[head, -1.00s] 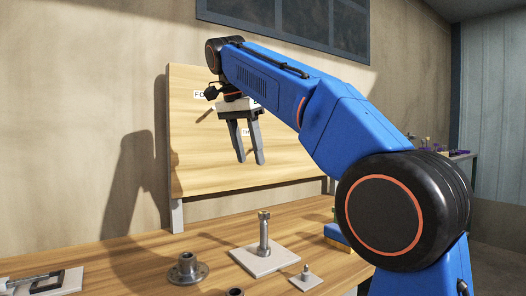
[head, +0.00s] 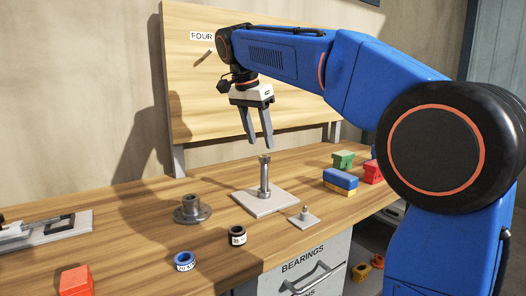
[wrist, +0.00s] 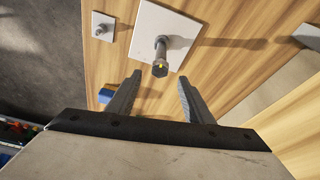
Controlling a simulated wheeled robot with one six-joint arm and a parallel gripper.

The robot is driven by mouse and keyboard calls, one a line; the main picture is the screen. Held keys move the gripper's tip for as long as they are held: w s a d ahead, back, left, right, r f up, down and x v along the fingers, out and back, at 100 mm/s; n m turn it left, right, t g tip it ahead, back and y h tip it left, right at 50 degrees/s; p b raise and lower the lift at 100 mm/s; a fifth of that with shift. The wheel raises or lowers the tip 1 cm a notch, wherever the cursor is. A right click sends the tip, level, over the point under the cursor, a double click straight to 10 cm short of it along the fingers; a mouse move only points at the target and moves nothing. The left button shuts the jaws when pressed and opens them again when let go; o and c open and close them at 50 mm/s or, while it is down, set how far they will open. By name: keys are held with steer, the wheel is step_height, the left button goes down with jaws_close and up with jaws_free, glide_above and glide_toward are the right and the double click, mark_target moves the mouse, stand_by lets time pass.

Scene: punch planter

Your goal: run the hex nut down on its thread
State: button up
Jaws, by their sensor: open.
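A grey threaded post (head: 264,180) stands upright on a pale square plate (head: 279,206) on the bench. The hex nut (head: 264,157) sits at the top of the post. In the wrist view the nut (wrist: 160,69), with a yellow mark on it, lies between and just beyond the fingertips, with the plate (wrist: 150,20) behind it. My gripper (head: 259,145) points down, open and empty, a little above the nut and not touching it. Its two fingers also show apart in the wrist view (wrist: 159,78).
A flanged hub (head: 191,210) stands left of the plate, and a small plate with a short stud (head: 304,216) stands to the right. Black (head: 237,236) and blue (head: 185,262) rings lie in front. Blue (head: 340,179), green and red blocks are at right. A board (head: 200,90) stands behind.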

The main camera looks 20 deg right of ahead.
mark_target(265, 156)
steer(key=shift+x, duration=2.45)
steer(key=c, duration=1.1)
steer(key=m, duration=0.2)
steer(key=m+g, duration=0.1)
steer(key=m, duration=0.1)
steer(key=shift+w+a+m, duration=0.1)
steer(key=shift+w+m, duration=0.05)
steer(key=shift+m, duration=0.25)
steer(key=m, duration=0.2)
steer(key=m+g, duration=0.1)
steer(key=m, duration=0.1)
steer(key=shift+w+g, duration=0.1)
steer(key=shift+g, duration=0.2)
steer(key=m+g, duration=0.1)
steer(key=m, duration=0.3)
steer(key=shift+w, duration=0.1)
steer(key=m+g+y, duration=0.1)
steer(key=m, duration=0.3)
